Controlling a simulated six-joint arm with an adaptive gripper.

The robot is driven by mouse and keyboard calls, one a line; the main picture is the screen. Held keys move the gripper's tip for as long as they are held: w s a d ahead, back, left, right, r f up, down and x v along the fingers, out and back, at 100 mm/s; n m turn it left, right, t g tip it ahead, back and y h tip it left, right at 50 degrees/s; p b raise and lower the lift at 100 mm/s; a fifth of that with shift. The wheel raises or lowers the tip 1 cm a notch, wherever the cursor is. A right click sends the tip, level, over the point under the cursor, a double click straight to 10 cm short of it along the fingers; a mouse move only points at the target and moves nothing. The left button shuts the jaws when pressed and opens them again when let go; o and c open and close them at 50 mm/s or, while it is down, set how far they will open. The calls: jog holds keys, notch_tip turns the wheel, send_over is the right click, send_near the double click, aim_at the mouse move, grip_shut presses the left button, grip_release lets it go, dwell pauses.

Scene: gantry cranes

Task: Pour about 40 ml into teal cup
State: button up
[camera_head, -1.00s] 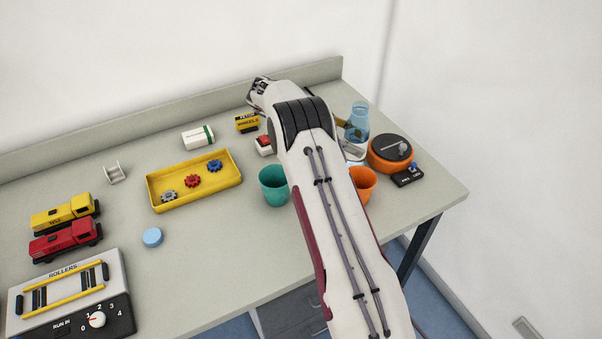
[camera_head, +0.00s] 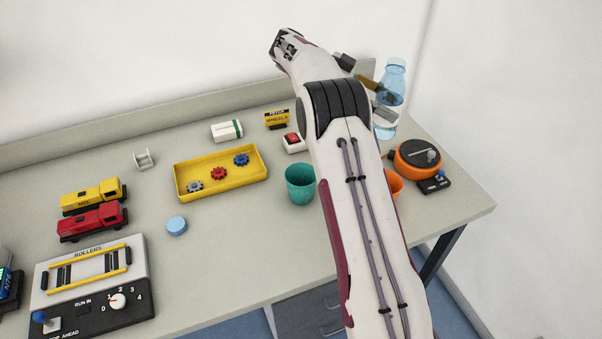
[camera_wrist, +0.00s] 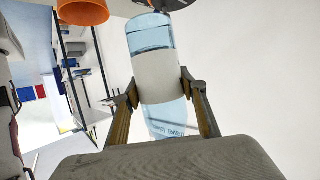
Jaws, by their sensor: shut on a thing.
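The teal cup (camera_head: 300,184) stands upright on the bench, just left of my arm, and its inside looks empty. My gripper (camera_head: 378,97) is shut on a clear bottle (camera_head: 392,84) of bluish liquid with a pale label. The bottle is held near upright, to the right of my arm. In the wrist view my gripper (camera_wrist: 168,90) has one finger on each side of the bottle's white label (camera_wrist: 157,78). The liquid level is hard to read.
An orange cup (camera_head: 395,184) is partly hidden behind my arm. It also shows in the wrist view (camera_wrist: 83,12). An orange round device (camera_head: 417,158) sits at the right. A yellow tray (camera_head: 220,173) with gears lies left of the teal cup. A blue disc (camera_head: 176,225) lies in front.

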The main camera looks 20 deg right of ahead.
jog(key=w+a+n+t+h, duration=0.2)
jog(key=w+a+n+t, duration=0.25)
jog(key=a, duration=0.75)
jog(key=w+a+n+t+h, duration=0.1)
jog(key=w+a+n+t, duration=0.3)
jog(key=a, duration=0.9)
jog(key=shift+t, duration=0.45)
jog(key=shift+s+d+f, duration=0.1)
jog(key=shift+s+f, duration=0.1)
jog(key=shift+f, duration=0.65)
jog(key=shift+s+a+f, duration=0.1)
jog(key=shift+s+f, duration=0.1)
jog(key=shift+f, duration=0.65)
jog(key=shift+s+d+f, duration=0.1)
jog(key=shift+s+f, duration=0.1)
jog(key=shift+f, duration=0.65)
